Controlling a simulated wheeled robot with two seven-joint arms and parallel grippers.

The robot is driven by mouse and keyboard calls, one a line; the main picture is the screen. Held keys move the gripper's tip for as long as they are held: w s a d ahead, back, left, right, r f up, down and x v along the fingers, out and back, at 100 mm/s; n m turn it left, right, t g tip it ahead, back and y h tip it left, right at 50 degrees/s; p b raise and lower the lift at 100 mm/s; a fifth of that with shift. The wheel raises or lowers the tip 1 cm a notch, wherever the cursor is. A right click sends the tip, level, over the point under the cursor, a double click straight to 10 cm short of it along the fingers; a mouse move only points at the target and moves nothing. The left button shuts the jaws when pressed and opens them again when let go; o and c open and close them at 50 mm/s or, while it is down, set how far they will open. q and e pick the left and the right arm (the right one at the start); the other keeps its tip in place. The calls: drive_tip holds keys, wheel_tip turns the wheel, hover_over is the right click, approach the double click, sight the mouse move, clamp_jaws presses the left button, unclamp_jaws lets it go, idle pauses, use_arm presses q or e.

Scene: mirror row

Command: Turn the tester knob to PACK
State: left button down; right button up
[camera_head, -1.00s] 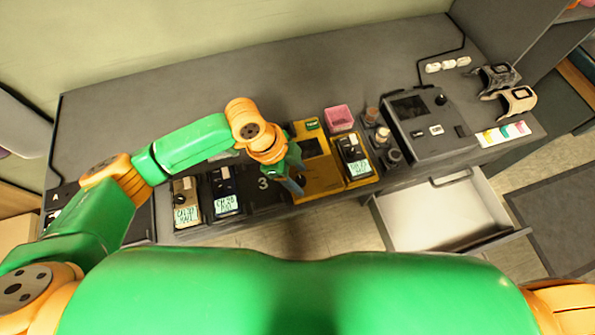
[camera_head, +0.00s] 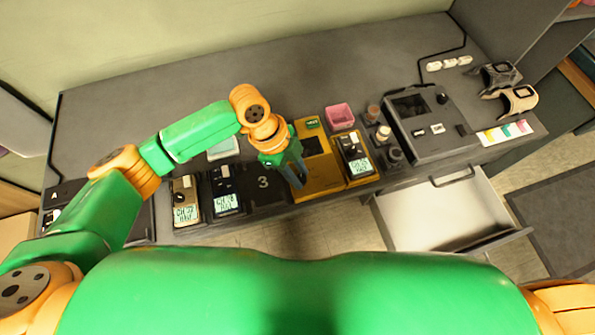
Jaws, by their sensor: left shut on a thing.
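The yellow tester (camera_head: 321,176) stands at the front edge of the grey worktop, with a dark screen and a green label on its upper part. My left gripper (camera_head: 297,179) points down at the tester's lower left part. It is shut on the tester knob, which the fingers hide. The knob's pointer and the PACK mark cannot be made out. My right gripper is out of view.
Two handheld units, one tan (camera_head: 185,198) and one dark (camera_head: 225,190), stand left of an empty bay marked 3 (camera_head: 263,182). A grey console (camera_head: 432,130) stands to the right, above an open drawer (camera_head: 440,213).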

use_arm(q)
drive_tip(key=m+g+b, duration=0.1)
drive_tip(key=m, duration=0.2)
drive_tip(key=shift+w+d+f+y, duration=0.1)
drive_tip(key=shift+w+y, duration=0.05)
drive_tip(key=shift+y, duration=0.15)
drive_tip(key=shift+m+g+y+b, duration=0.4)
drive_tip(key=shift+m+b, duration=0.5)
drive_tip(key=shift+m, duration=0.7)
drive_tip(key=c, duration=0.6)
unclamp_jaws()
drive_tip(key=b+v, duration=0.1)
drive_tip(key=v, duration=0.6)
drive_tip(key=shift+w+r, duration=0.1)
drive_tip(key=shift+r, duration=0.1)
